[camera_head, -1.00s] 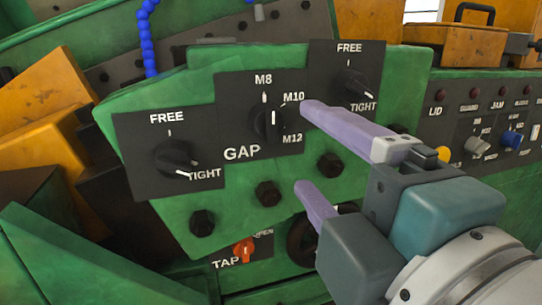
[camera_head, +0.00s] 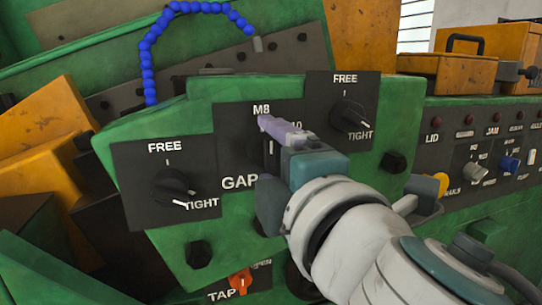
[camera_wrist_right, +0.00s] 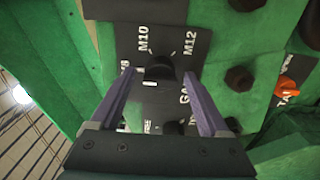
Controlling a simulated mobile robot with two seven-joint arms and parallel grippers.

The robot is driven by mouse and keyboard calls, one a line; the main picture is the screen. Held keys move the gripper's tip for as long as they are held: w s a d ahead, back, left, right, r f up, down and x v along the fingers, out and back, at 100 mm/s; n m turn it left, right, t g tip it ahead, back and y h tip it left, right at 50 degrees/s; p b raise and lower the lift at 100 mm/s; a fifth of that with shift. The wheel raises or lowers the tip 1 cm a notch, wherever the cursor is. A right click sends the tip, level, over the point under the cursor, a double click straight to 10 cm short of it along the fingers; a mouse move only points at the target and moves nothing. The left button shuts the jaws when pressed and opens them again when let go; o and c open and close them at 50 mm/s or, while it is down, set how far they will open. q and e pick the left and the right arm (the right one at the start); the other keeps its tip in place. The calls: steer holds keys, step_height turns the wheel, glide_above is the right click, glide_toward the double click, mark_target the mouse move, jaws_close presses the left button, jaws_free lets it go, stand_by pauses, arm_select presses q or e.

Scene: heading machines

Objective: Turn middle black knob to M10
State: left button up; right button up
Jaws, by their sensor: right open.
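The middle black knob is mostly behind my right gripper (camera_head: 268,143) in the head view, on the black GAP plate (camera_head: 229,125) marked M8, M10 and M12. The right wrist view shows the knob (camera_wrist_right: 160,69) in front of my right gripper (camera_wrist_right: 158,76). The gripper is open, with one purple finger on each side of the knob. Gaps show between knob and fingers, and I cannot tell how deep it sits between them. The exact pointer setting is hard to read. My left gripper is not in view.
A FREE/TIGHT knob (camera_head: 175,186) is at left and another (camera_head: 350,114) at upper right. Dark hex bolts (camera_head: 199,253) stick out below. An orange TAP knob (camera_head: 240,281) is at the bottom. A blue bead hose (camera_head: 148,60) arcs above, and a button panel (camera_head: 470,150) is at right.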

jaws_close()
stand_by(0.6)
steer(key=shift+m, duration=1)
steer(key=m, duration=0.3)
steer(key=shift+m, duration=0.3)
steer(key=m, duration=0.3)
steer(key=shift+m+p, duration=0.35)
steer(key=shift+m, duration=1.15)
